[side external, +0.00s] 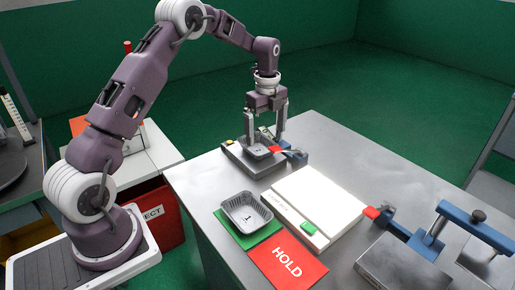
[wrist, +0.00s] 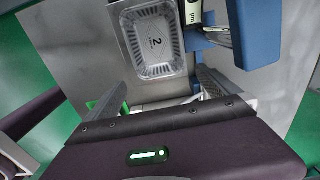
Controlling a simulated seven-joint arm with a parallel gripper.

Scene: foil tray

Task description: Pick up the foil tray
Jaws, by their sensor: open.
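A silver foil tray (side external: 258,154) sits in a metal fixture (side external: 238,158) on the table. In the wrist view this tray (wrist: 152,66) shows near the top, open side up, with a 2 on its floor. My gripper (side external: 266,137) is above this tray with its fingers apart and nothing between them; it also shows in the wrist view (wrist: 160,86). A second foil tray (side external: 246,208), marked 1, rests on a green card (side external: 262,234) nearer the front of the table.
A blue clamp-like part (side external: 295,156) with a red tip is right beside the fixture. The table's back right is clear.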

